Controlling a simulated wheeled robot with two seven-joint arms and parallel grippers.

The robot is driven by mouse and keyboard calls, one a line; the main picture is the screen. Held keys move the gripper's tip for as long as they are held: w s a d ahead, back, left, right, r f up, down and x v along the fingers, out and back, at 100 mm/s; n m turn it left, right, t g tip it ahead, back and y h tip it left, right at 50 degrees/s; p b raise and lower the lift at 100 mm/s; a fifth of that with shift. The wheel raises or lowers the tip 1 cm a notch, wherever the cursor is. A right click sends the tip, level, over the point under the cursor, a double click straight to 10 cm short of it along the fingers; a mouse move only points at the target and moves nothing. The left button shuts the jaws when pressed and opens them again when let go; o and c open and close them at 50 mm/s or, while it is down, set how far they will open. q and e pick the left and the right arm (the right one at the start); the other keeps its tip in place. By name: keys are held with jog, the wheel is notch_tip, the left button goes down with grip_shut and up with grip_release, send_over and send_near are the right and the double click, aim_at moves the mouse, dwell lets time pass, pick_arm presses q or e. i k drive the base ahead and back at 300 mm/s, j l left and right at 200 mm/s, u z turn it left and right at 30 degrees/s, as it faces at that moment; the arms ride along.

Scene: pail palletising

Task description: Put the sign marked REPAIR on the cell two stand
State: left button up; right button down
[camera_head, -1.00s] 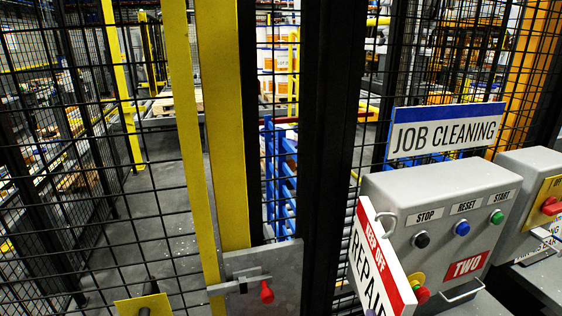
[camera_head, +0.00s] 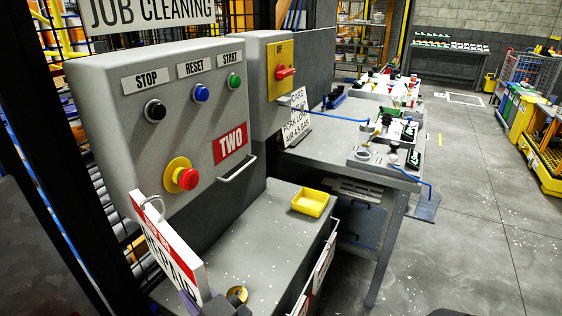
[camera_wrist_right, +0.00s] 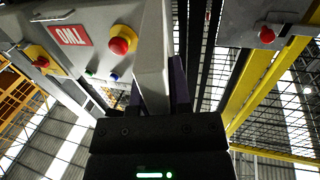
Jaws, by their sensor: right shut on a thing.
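The white sign with a red band and black lettering, its word partly cut off (camera_head: 170,254), is at the lower left of the head view, tilted, with a wire loop at its top. My right gripper (camera_head: 190,302) is shut on its lower part, mostly below the picture's edge. In the right wrist view the sign (camera_wrist_right: 152,50) stands edge-on between the purple fingers (camera_wrist_right: 158,92). The grey cell two stand (camera_head: 262,232) has a flat top below a control box with a red TWO plate (camera_head: 231,144). The sign is in front of the box's lower left; contact is unclear. My left gripper is out of view.
A red emergency button (camera_head: 187,179) sticks out just above the sign. A yellow tray (camera_head: 313,202) sits on the stand top, and a brass-coloured round thing (camera_head: 237,294) is near its front. A JOB CLEANING sign (camera_head: 150,12) is above the box.

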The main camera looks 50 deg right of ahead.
aim_at(289, 221)
jog(key=l+z, duration=0.1)
jog(key=l, duration=1.5)
jog(key=i+l, duration=0.25)
jog(key=i, duration=0.05)
